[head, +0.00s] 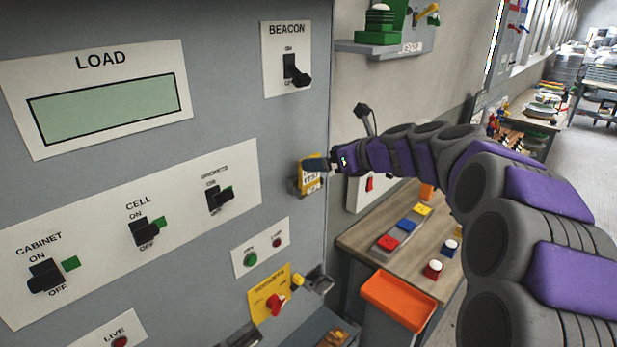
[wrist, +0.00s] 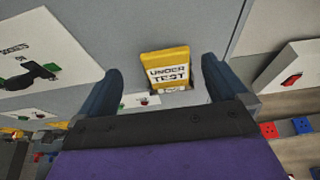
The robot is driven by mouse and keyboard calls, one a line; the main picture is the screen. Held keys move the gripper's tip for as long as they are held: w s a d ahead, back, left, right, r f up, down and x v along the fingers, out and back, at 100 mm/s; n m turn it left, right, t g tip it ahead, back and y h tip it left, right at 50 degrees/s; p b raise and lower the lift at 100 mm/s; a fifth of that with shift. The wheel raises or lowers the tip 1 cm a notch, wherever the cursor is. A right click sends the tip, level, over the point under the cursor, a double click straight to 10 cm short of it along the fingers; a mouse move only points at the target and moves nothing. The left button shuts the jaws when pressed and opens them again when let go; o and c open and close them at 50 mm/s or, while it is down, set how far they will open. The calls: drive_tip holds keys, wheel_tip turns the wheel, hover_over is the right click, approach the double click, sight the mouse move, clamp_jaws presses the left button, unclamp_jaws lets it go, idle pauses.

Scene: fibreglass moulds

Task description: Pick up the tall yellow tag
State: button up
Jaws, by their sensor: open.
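The tall yellow tag (wrist: 165,69), with a white label reading "UNDER TEST", is upright against the grey cabinet face in the wrist view. In the head view the yellow tag (head: 311,180) shows near the cabinet's right edge, partly covered by my gripper. My gripper (head: 310,163) is at the tag in the head view. In the wrist view my gripper (wrist: 158,75) is open, with one finger on each side of the tag and gaps between. I cannot tell how far the fingertips reach past it. The tag's lower end sits at a small holder.
The grey cabinet carries a BEACON switch (head: 295,70), a CELL switch (head: 146,231) and a LOAD display (head: 110,108). A yellow plate with a red knob (head: 275,303) is below. A workbench (head: 455,215) with coloured buttons and an orange tray (head: 399,298) stand to the right.

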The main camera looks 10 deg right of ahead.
sight(310, 156)
drive_tip(key=x, duration=0.3)
drive_tip(key=b+x, duration=0.1)
drive_tip(key=x, duration=0.2)
drive_tip(key=shift+w+d+f, duration=0.1)
drive_tip(key=shift+w+d, duration=0.1)
drive_tip(key=shift+w, duration=0.2)
drive_tip(key=shift+w+a, duration=0.2)
drive_tip(key=shift+a, duration=0.05)
drive_tip(key=shift+s, duration=0.1)
drive_tip(key=shift+c, duration=0.5)
drive_tip(key=shift+d, duration=0.1)
drive_tip(key=c, duration=0.9)
drive_tip(key=shift+o, duration=0.2)
